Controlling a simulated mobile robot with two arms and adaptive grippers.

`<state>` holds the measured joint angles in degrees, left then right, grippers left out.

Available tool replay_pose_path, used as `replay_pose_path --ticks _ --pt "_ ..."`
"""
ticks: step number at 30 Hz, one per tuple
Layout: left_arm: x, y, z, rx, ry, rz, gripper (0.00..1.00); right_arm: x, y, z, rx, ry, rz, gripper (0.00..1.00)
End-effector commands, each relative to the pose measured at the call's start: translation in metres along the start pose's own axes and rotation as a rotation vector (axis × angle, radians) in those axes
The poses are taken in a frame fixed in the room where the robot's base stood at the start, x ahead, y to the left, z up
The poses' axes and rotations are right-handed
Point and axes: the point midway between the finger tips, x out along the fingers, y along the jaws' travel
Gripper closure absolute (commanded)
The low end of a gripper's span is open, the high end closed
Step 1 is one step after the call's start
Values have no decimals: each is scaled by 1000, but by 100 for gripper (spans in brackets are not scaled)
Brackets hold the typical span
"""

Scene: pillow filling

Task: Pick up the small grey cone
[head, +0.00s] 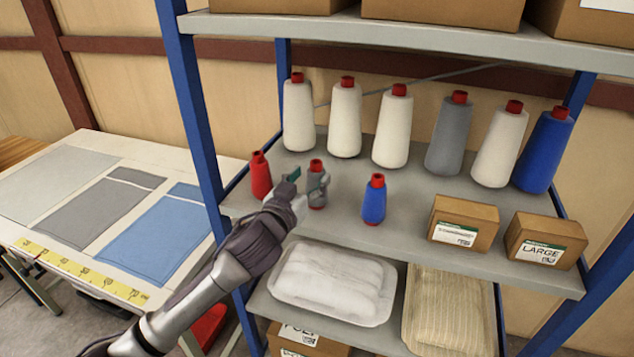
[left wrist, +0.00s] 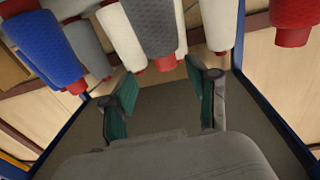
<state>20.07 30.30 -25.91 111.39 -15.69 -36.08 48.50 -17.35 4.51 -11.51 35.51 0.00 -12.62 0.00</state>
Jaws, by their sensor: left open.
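The small grey cone (head: 317,199), with a red top, stands on the middle shelf (head: 345,218) between a small red cone (head: 261,178) and a small blue cone (head: 374,204). My left gripper (head: 305,182) is open right at the small grey cone and partly covers it. In the left wrist view, which appears upside down, the small grey cone (left wrist: 154,25) lies just beyond and between the open fingertips (left wrist: 160,80). I cannot tell whether a finger touches it. My right gripper is not in view.
Several large cones stand behind in a row, including a large grey cone (head: 449,138) and a large blue one (head: 543,152). Small cartons (head: 463,224) sit at the right. Blue posts (head: 195,110) and the upper shelf (head: 400,38) bound the space.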

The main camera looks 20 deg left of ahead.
Motion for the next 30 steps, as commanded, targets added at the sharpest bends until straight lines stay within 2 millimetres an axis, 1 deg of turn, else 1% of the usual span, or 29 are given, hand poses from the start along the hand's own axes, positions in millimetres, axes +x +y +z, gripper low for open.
replay_pose_path --ticks 5,11,15,18,24,26,30 --pt "10 -1 -2 0 0 0 41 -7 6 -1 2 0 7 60" --pt "37 -7 -6 1 -1 0 41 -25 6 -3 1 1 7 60" --pt "52 -6 -2 -1 -1 0 41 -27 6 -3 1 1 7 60" --pt "56 -6 -2 -1 -1 0 41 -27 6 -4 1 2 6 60" --pt "56 -6 -1 0 -1 1 41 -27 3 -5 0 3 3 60" --pt "56 -6 -1 0 -1 1 49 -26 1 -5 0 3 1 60" --pt "56 -6 -1 0 -1 0 72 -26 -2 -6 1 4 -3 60"
